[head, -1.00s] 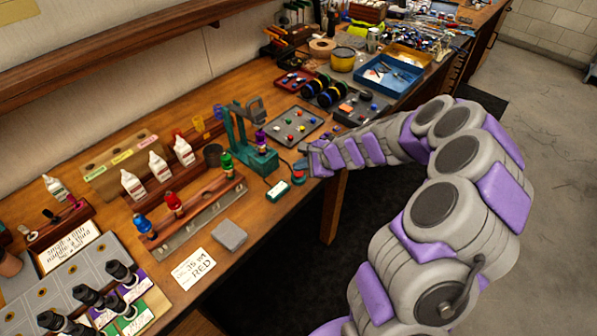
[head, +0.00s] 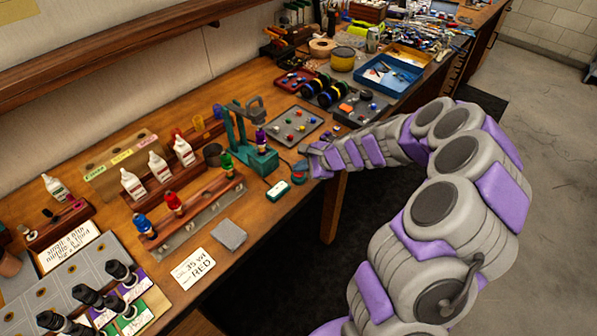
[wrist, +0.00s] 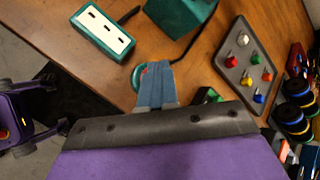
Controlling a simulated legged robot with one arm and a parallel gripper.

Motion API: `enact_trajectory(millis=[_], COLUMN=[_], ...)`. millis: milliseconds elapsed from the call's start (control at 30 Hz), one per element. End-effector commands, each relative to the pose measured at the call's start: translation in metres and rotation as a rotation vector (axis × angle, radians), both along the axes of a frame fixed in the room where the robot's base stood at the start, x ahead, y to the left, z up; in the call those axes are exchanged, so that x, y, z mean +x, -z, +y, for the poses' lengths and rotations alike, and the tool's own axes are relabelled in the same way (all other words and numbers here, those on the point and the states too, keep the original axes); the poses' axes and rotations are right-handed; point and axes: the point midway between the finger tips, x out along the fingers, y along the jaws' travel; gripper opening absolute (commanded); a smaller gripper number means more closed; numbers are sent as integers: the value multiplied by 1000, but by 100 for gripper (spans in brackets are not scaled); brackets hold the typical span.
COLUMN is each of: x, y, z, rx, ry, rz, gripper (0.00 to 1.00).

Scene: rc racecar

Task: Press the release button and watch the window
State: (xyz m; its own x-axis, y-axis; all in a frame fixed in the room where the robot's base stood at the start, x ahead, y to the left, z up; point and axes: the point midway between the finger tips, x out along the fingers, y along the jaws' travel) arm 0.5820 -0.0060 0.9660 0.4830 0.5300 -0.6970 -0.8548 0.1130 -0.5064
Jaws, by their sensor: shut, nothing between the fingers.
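The release button is a small red cap on a round green base (head: 299,178) near the front edge of the bench. In the wrist view the green base (wrist: 136,78) is partly hidden behind my fingers, with a little red showing. My gripper (head: 305,162) is shut and empty, its tips over or right beside the button; contact cannot be told. In the wrist view my gripper (wrist: 157,68) shows as closed blue-grey fingers.
A green stand (head: 255,150) with a purple-capped bottle rises behind the button. A grey tray (head: 295,127) of colored pieces lies beyond. A wooden rack (head: 190,215) with colored bottles is to the left. The bench's front edge is close to my arm.

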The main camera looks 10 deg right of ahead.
Motion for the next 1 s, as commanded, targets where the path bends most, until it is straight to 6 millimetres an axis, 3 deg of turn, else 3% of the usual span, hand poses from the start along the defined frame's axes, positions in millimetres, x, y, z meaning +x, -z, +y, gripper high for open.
enact_trajectory(millis=[733, 1000], x=[0, 0], y=[6, -3], z=[0, 0], rx=[0, 0], ry=[0, 0], rz=[0, 0], gripper=[0, 0])
